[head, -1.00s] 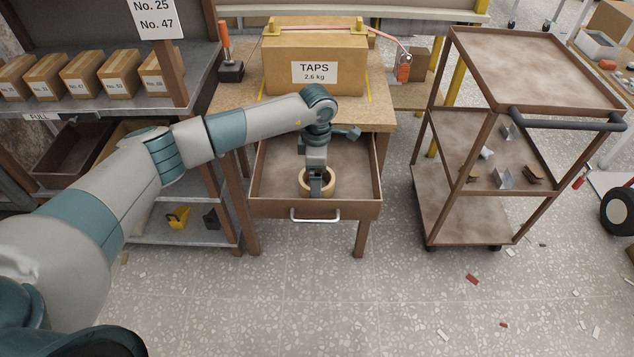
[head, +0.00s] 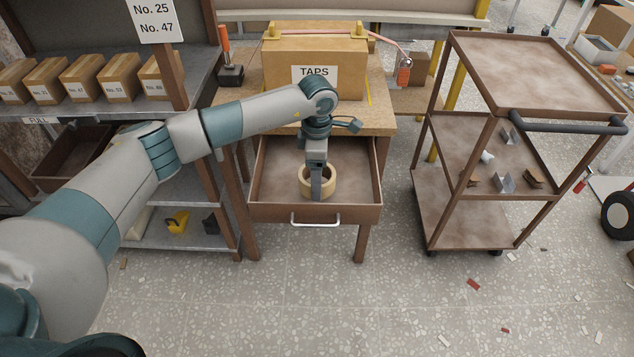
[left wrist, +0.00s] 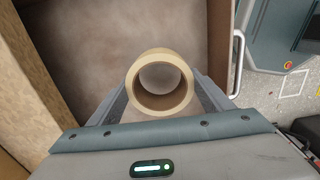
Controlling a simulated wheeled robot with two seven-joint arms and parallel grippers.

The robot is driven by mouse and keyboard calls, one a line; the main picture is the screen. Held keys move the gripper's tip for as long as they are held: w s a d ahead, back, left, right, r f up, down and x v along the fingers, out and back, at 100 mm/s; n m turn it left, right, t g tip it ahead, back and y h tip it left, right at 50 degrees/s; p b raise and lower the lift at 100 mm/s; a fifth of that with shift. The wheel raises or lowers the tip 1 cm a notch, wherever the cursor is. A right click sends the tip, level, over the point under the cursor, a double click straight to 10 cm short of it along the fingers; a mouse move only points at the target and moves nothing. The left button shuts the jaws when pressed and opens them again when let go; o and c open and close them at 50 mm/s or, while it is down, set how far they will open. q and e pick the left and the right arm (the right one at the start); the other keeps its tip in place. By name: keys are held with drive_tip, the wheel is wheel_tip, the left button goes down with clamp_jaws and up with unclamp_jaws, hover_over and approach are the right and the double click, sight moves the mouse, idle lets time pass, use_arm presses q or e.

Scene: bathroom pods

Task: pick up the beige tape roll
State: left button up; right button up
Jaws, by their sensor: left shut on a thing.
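The beige tape roll (head: 331,180) is in the open drawer (head: 270,208) under the wooden table, with its hole facing up. My left gripper (head: 316,188) points down into the drawer and is shut on the roll. In the left wrist view the roll (left wrist: 163,102) sits between the two grey fingers, one against each side of its outer wall. The gripper hides part of the roll in the head view. I cannot tell clearly whether the roll touches the drawer floor. My right gripper is not in view.
A large box labelled TAPS (head: 300,50) stands on the table (head: 378,118) behind my wrist. A shelf with small numbered boxes (head: 80,75) is at left. A brown trolley (head: 530,75) stands at right. The floor in front is clear apart from small scraps.

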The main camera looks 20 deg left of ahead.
sight(332, 179)
use_arm(q)
drive_tip(key=d+r, duration=0.2)
drive_tip(key=d+r+b, duration=0.1)
drive_tip(key=d, duration=0.1)
drive_tip(key=shift+s+r, duration=0.15)
drive_tip(key=shift+s, duration=0.2)
drive_tip(key=s+d+r+b, duration=0.1)
drive_tip(key=d+r, duration=0.3)
drive_tip(key=d, duration=0.3)
drive_tip(key=shift+s+d+r, duration=0.2)
drive_tip(key=shift+s+r, duration=0.1)
drive_tip(key=shift+r, duration=0.05)
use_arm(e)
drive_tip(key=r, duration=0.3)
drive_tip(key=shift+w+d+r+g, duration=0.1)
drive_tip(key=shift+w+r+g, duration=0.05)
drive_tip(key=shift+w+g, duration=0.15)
